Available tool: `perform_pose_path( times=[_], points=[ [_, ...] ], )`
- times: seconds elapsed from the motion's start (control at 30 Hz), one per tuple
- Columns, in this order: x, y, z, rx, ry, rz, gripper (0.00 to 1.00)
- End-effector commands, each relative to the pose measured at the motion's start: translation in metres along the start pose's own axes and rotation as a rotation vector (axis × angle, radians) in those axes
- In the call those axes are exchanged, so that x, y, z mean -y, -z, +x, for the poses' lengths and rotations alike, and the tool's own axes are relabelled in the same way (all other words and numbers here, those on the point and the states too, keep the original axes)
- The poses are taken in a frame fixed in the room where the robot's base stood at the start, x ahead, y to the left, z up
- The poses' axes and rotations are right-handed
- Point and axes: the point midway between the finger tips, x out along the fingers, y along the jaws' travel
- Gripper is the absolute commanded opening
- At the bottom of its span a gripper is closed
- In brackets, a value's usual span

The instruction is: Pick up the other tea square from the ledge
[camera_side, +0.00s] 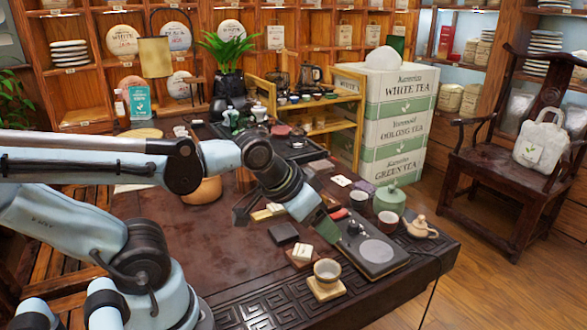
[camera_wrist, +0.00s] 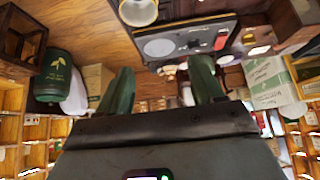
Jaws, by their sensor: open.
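My gripper (camera_side: 322,226) is low over the dark tea table, beside the black tea tray (camera_side: 378,250). In the wrist view its two green fingers (camera_wrist: 162,82) stand apart, with nothing seen held between them. A dark square piece (camera_side: 283,232), perhaps a tea square, lies on the table below and left of the gripper. A small pale block (camera_side: 302,252) sits on a reddish-brown piece (camera_side: 299,261) just in front of it. Pale pieces (camera_side: 268,211) lie behind, partly hidden by my gripper. I cannot tell which of these is the tea square meant, nor which surface is the ledge.
A cup on a wooden coaster (camera_side: 325,291) stands near the table's carved front edge. A cup (camera_side: 387,224), a green jar (camera_side: 389,198) and a small teapot (camera_side: 419,228) stand right of the gripper. Bare table (camera_side: 190,232) lies to the left.

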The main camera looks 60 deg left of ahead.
Motion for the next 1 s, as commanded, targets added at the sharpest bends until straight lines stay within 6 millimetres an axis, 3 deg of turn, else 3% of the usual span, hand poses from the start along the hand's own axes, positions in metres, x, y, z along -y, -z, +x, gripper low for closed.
perform_pose_path(
  times=[0.13, 0.37, 0.53, 0.67, 0.83, 1.0],
  points=[
    [0.000, 0.000, 0.000, 0.000, 0.000, 0.000, 0.72],
    [0.000, 0.000, 0.000, 0.000, 0.000, 0.000, 0.72],
    [0.014, 0.008, 0.000, 0.030, 0.023, -0.001, 0.72],
    [0.046, 0.023, 0.000, 0.103, 0.063, 0.003, 0.72],
    [0.104, 0.038, 0.004, 0.225, 0.091, 0.008, 0.72],
    [0.169, 0.040, 0.009, 0.339, 0.081, 0.005, 0.72]
  ],
)
